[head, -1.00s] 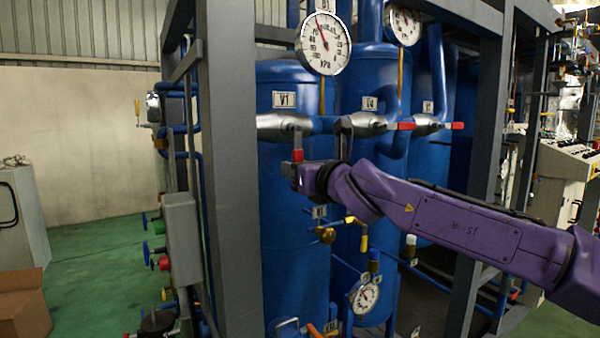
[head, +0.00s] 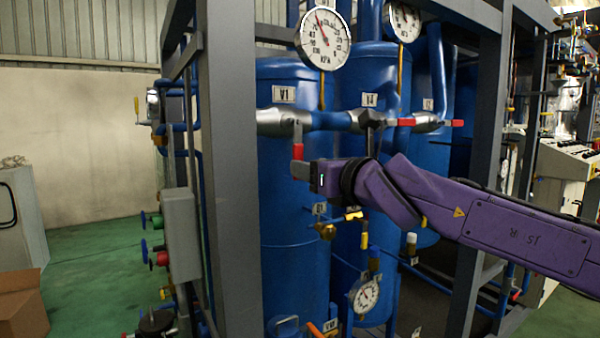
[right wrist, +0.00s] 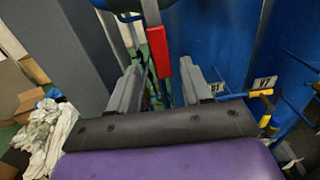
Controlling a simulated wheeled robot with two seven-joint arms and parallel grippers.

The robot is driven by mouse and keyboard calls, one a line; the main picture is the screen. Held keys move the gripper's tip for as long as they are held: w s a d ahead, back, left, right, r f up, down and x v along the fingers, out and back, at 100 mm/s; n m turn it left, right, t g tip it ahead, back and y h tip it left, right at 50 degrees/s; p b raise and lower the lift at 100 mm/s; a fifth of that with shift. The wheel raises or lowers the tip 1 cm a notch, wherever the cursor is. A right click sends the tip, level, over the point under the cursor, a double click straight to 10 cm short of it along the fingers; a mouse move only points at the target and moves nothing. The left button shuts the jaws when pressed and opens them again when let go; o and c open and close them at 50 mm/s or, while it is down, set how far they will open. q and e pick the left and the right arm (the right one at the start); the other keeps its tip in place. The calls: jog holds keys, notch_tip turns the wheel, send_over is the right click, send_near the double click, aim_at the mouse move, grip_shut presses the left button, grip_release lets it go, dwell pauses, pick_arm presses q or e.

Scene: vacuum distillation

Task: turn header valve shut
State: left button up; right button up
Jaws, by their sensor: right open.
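The header valve (head: 281,122) sits on the horizontal header pipe in front of the blue V1 tank (head: 287,215). Its red handle (head: 297,151) hangs straight down. My right gripper (head: 298,170) is at the handle's lower end in the head view. In the right wrist view my right gripper (right wrist: 159,67) is open, and the red handle (right wrist: 158,50) shows between its two grey fingers, with a gap on each side. How deep the handle reaches between the fingers is hard to tell. My left gripper is in neither view.
A grey frame post (head: 232,180) stands close left of the valve. Other valves with red handles (head: 406,122) lie along the pipe to the right. A pressure gauge (head: 324,38) is above, and a smaller valve with a yellow handle (head: 326,231) is below.

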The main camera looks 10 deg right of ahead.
jog(key=v, duration=0.4)
jog(key=shift+s+d+b, duration=0.1)
jog(key=shift+s+b, duration=0.2)
jog(key=w+f+n+g+h, duration=0.1)
jog(key=f+n+h, duration=0.15)
jog(key=f, duration=0.65)
jog(key=w+a+f+n+g+h, duration=0.1)
jog(key=f+n, duration=0.3)
jog(key=f, duration=0.5)
jog(key=w+f+n+g+h, duration=0.1)
jog(key=f+n+h, duration=0.15)
jog(key=f, duration=0.65)
jog(key=s+d+f+n+g+h, duration=0.1)
jog(key=s+f+n+g, duration=0.15)
jog(key=f, duration=0.85)
jog(key=s+d+f+n+g, duration=0.15)
jog(key=s+f+n, duration=0.25)
jog(key=f, duration=0.7)
jog(key=s+d+f+n+g+h, duration=0.25)
jog(key=s+d+f+n, duration=0.4)
jog(key=s+f, duration=0.9)
jog(key=s+d+f+n+g, duration=0.1)
jog(key=s+d+f+g, duration=0.1)
jog(key=s+d, duration=0.3)
jog(key=s+d+f+n+g+h, duration=0.1)
jog(key=s+d+f, duration=0.3)
jog(key=s, duration=0.6)
jog(key=shift+s+d+f+g, duration=0.2)
jog(key=shift+d+f+g, duration=0.15)
jog(key=shift+d, duration=0.75)
